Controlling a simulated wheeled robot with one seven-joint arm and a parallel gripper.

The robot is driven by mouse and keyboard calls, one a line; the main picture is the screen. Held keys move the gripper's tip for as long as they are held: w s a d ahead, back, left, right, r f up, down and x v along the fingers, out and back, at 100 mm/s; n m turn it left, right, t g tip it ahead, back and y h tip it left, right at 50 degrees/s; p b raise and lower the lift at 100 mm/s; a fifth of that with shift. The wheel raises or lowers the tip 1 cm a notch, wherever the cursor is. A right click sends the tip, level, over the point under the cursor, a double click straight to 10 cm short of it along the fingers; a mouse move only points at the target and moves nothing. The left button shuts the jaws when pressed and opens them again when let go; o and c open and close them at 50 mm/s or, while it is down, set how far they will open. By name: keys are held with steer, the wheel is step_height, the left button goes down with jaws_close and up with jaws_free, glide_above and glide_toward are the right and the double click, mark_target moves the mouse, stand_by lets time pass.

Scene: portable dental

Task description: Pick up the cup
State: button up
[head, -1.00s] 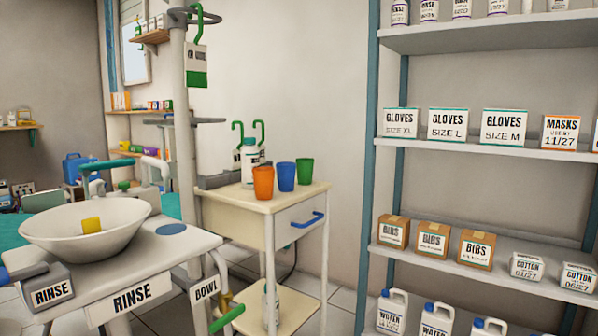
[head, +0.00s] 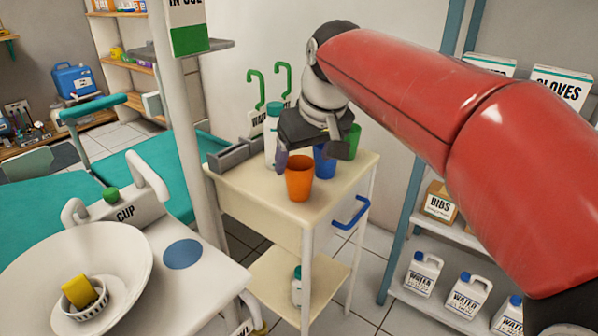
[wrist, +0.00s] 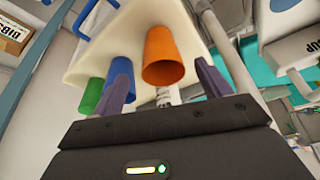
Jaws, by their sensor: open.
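An orange cup (head: 299,178) stands upright at the front of the cream cart top (head: 238,186). A blue cup (head: 325,163) and a green cup (head: 354,142) stand behind it to the right, partly hidden by my gripper. My gripper (head: 312,155) is open and empty, above the cart just behind and over the orange cup. In the wrist view the orange cup (wrist: 163,55) shows between the spread fingers, ahead of my gripper (wrist: 161,80). The blue cup (wrist: 119,68) is beside the left finger, with the green cup (wrist: 92,95) further left.
A white bottle (head: 271,137) and a grey tray (head: 236,154) are at the cart's back. A pole (head: 178,120) stands left of the cart. A white bowl (head: 35,262) and a blue disc (head: 183,254) are on the unit at left. Shelves (head: 398,245) stand at right.

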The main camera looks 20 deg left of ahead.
mark_target(297, 177)
steer(key=x, duration=0.7)
steer(key=shift+a, duration=0.15)
steer(key=shift+r, duration=0.1)
steer(key=c, duration=1)
